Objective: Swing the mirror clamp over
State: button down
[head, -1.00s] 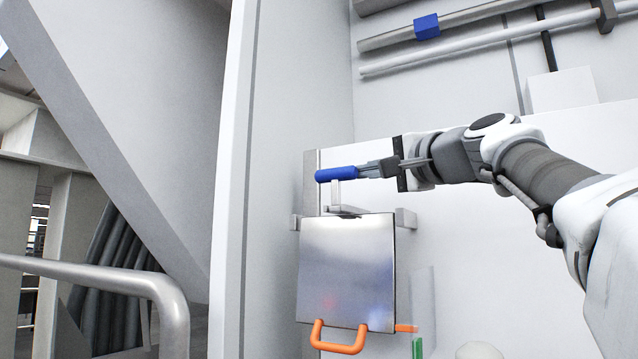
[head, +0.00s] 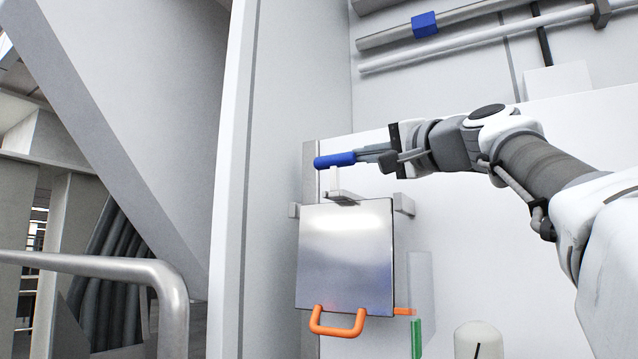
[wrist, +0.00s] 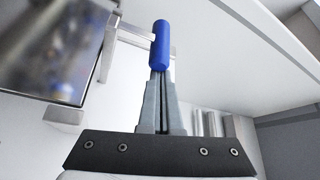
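The mirror (head: 345,262) is a square silver plate with an orange handle (head: 338,329) at its bottom edge, mounted by a white panel. Above its top edge is the clamp, with a pale post and bracket (head: 343,197) and a blue grip (head: 333,160) lying level. My gripper (head: 360,155) comes from the right, its fingertips at the grip's right end. In the wrist view the fingers (wrist: 161,76) lie close together with only a thin gap, and the blue grip (wrist: 160,42) extends beyond their tips. I cannot tell whether they touch it. The mirror's corner also shows there (wrist: 55,45).
A tall pale wall edge (head: 240,180) stands close left of the mirror. A metal rail (head: 110,270) is at lower left. Pipes with a blue collar (head: 425,25) run above. A green piece (head: 416,338) and a white rounded object (head: 478,342) are low on the right.

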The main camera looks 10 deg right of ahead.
jog(key=shift+s+a+f+n+b, duration=0.15)
jog(key=shift+n+b, duration=0.15)
jog(key=shift+b, duration=0.1)
jog(key=n+y+b, duration=0.1)
jog(key=b, duration=0.1)
jog(key=s+n+y+b, duration=0.1)
jog(key=b, duration=0.1)
jog(key=a+n+b, duration=0.1)
jog(key=n+b, duration=0.1)
jog(key=shift+s+a+f+y, duration=0.1)
jog(key=shift+s+f+y, duration=0.2)
jog(key=shift+f+y, duration=0.1)
jog(key=shift+s+a+f+n+g+y+b, duration=0.5)
jog(key=shift+n+y+b, duration=0.55)
jog(key=shift+n+b, duration=0.65)
jog(key=shift+s+a+f+n+g+y+b, duration=0.3)
jog(key=shift+s+f+n+y+b, duration=0.3)
jog(key=shift+n+y+b, duration=1.1)
jog(key=shift+s+a+f+n+g+y+b, duration=0.45)
jog(key=shift+n+b, duration=0.55)
jog(key=shift+n, duration=1.4)
jog(key=shift+s+f, duration=0.1)
jog(key=shift+f, duration=0.05)
jog(key=shift+d, duration=0.1)
